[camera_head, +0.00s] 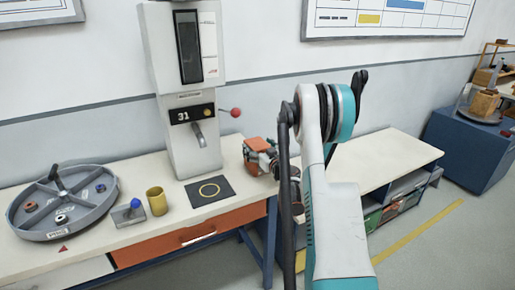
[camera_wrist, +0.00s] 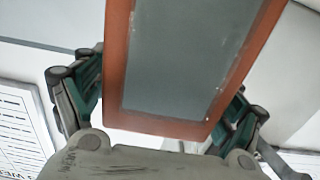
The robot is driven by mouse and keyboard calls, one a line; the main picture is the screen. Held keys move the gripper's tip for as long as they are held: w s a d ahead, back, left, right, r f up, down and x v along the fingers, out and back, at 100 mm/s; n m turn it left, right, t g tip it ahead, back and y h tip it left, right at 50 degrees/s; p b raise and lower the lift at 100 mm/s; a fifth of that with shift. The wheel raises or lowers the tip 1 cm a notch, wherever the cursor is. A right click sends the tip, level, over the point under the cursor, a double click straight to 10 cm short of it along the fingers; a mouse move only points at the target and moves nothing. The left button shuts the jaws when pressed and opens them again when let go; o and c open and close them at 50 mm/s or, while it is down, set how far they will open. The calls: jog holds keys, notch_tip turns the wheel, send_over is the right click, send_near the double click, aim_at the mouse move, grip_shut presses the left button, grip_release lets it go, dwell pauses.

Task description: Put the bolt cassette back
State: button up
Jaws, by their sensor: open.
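An orange-red box with a grey face, which looks like the bolt cassette (camera_head: 257,144), is at the bench's middle, right of the white machine. In the wrist view the cassette (camera_wrist: 185,60) fills the space between the two green-and-black fingers of my gripper (camera_wrist: 165,105). My gripper (camera_head: 268,161) is open, with a finger on either side of the cassette. I cannot tell whether the fingers touch it, or whether it rests on the bench. My arm hides part of the bench behind it.
A white machine (camera_head: 187,130) with a red-knobbed lever stands at the back. A round grey tray (camera_head: 88,219), a yellow cup (camera_head: 157,201) and a black mat (camera_head: 226,195) are on the left bench. A shelf (camera_head: 399,205) with boxes is under the right bench, whose top is clear.

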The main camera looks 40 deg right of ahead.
jog(key=shift+r, duration=0.1)
jog(key=shift+s, duration=0.2)
jog(key=b+v, duration=0.1)
jog(key=v, duration=1)
jog(key=shift+s, duration=0.3)
dwell(1.6)
